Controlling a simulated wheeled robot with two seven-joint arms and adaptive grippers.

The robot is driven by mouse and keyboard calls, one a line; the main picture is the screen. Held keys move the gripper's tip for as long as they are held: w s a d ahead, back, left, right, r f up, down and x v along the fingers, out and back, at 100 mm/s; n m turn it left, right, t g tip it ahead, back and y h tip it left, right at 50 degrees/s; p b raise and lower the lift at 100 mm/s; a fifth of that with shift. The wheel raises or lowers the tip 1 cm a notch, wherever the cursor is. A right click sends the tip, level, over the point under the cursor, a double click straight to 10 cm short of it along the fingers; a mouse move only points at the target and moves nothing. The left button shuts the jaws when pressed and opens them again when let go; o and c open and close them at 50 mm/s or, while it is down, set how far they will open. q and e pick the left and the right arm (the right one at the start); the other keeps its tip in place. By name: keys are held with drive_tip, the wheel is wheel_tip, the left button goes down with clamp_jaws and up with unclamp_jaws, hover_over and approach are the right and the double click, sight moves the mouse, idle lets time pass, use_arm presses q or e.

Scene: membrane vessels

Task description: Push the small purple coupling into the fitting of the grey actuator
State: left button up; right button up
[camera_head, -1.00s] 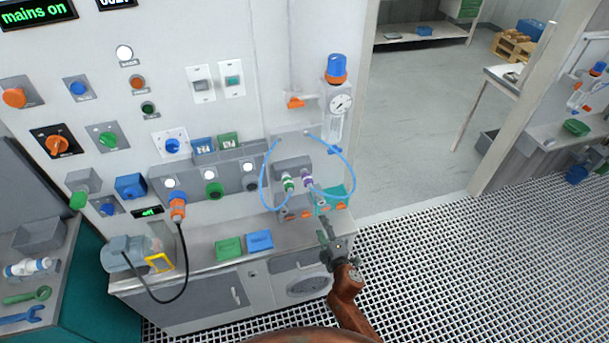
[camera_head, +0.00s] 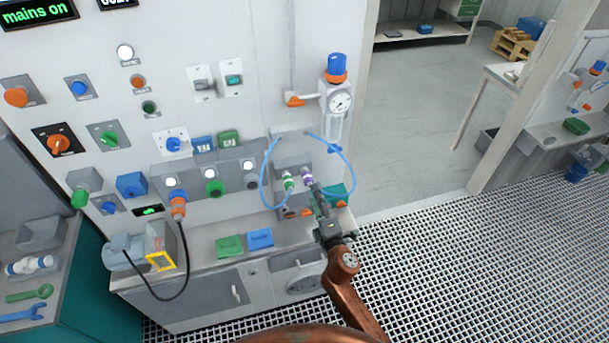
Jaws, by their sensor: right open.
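The small purple coupling (camera_head: 308,180) sits at the end of a blue hose, at the front of the grey actuator (camera_head: 290,164) on the wall panel. I cannot tell how deep it is in its fitting. A green-ringed coupling (camera_head: 289,183) is just left of it, on the other end of a blue hose. My right gripper (camera_head: 318,199) is open, its fingers pointing up at the purple coupling from below and slightly right. The fingertips are close to the coupling; contact cannot be told. My left gripper is not in view.
Blue hose loops (camera_head: 354,180) arch on both sides of the couplings. A teal bin (camera_head: 338,192) is right of my gripper. A gauge with a blue-capped regulator (camera_head: 337,66) hangs above. Green (camera_head: 229,246) and blue (camera_head: 260,239) trays lie on the counter at left.

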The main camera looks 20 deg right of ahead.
sight(308, 181)
drive_tip(key=shift+w+a+b, duration=0.1)
drive_tip(key=shift+w+b, duration=0.6)
drive_tip(key=shift+w, duration=3.3)
drive_tip(key=shift+c, duration=0.6)
clamp_jaws()
drive_tip(key=shift+s, duration=0.1)
drive_tip(key=shift+s+p, duration=0.7)
drive_tip(key=shift+s, duration=2.25)
